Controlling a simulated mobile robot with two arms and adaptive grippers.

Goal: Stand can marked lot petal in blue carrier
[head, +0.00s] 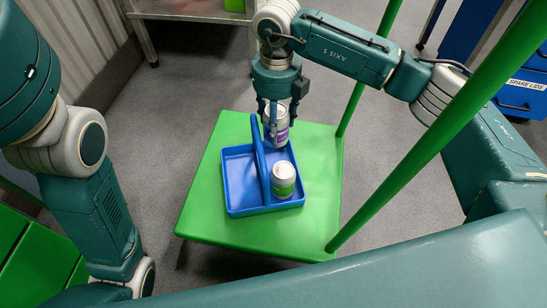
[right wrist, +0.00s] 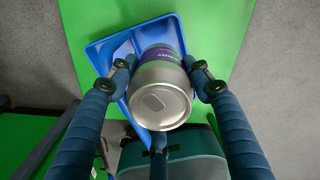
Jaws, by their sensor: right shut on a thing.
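My right gripper (head: 274,119) is shut on a silver can with a purple label (head: 281,135), one finger on each side. In the right wrist view the can (right wrist: 160,95) shows its lid end toward the camera; part of the label lettering shows, but I cannot read a lot name. The blue carrier (head: 239,190), with a raised middle handle, lies under and beyond the can. The held can is over the far right end of the carrier; I cannot tell whether it touches it. A can with a green band (head: 283,180) stands upright in the carrier's right compartment. My left gripper is out of view.
The carrier sits on a green cart top (head: 205,225) with green posts (head: 400,185) on its right side. The carrier's left compartment is empty. A blue cabinet marked spare lids (head: 520,95) stands far right. A metal table (head: 190,10) is at the back.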

